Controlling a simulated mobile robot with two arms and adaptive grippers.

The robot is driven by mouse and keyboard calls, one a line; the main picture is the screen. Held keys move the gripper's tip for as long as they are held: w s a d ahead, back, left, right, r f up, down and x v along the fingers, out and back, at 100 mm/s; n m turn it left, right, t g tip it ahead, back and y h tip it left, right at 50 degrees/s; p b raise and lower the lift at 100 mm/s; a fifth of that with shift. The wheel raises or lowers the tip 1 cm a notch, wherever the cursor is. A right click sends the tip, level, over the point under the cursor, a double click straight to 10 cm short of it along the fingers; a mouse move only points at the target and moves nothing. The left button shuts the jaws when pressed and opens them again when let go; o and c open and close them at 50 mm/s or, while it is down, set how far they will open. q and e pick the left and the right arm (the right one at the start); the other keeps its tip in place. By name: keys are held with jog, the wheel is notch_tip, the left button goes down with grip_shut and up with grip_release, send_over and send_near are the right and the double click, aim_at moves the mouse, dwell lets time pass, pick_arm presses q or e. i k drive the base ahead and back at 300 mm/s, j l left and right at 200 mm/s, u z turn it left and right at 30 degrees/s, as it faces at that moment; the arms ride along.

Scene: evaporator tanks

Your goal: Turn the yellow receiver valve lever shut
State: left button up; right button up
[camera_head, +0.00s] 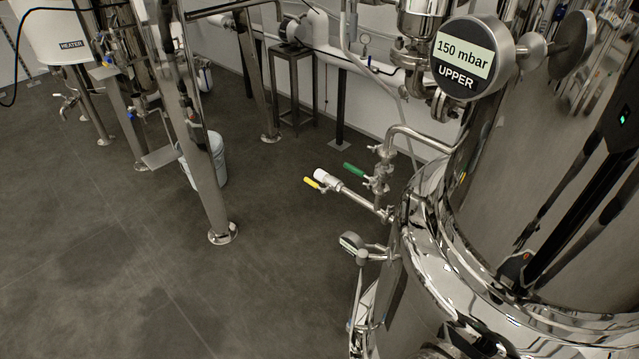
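The yellow valve lever (312,183) sits at the left end of a short steel pipe that juts out from the large polished tank. It points up and to the left, beside a white fitting (327,177) at the pipe's end. A green lever (354,170) is on a second valve, just above and to the right. Neither of my grippers shows in the head view, and nothing touches the yellow lever.
The polished steel tank (460,270) fills the right side, with a round gauge (462,58) reading 150 mbar UPPER. A steel leg (212,190) and a white bucket (212,160) stand to the left. The dark floor (110,260) at lower left is clear.

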aim_at(322, 190)
jog(key=i+j+z, duration=0.1)
jog(key=z, duration=1.4)
jog(key=j+z, duration=0.85)
jog(key=k+j+z, duration=0.2)
jog(key=j+z, duration=0.25)
jog(key=k+j+z, duration=0.15)
jog(key=j+z, duration=0.25)
